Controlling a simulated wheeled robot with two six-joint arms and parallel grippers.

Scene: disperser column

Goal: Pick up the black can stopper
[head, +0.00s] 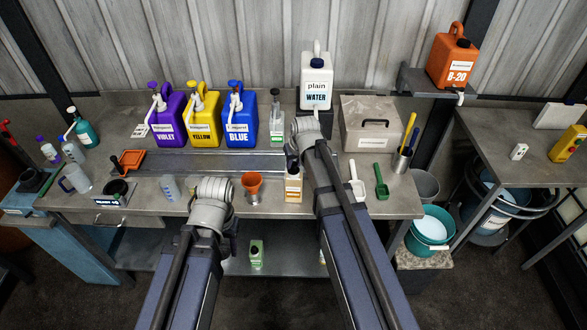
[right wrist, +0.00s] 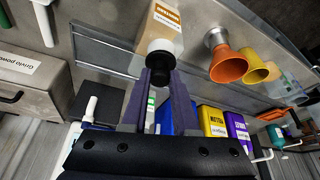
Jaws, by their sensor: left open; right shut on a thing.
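The black can stopper (right wrist: 160,60) sits on the neck of a clear bottle with an orange label (right wrist: 166,20). In the right wrist view my right gripper (right wrist: 159,80) has its two dark fingers closed on the stopper from either side. In the head view this bottle (head: 293,188) stands upright near the table's front edge, and the end of my right arm partly covers the top of it. My left gripper (head: 229,236) is open, low in front of the table edge, mostly hidden by its own wrist, and holds nothing that I can see.
An orange funnel (head: 251,184) stands left of the bottle. Violet (head: 167,112), yellow (head: 203,112) and blue (head: 240,112) pump cans and the water can (head: 316,78) line the back. White (head: 356,186) and green (head: 381,186) scoops lie to the right, below a grey box (head: 370,138).

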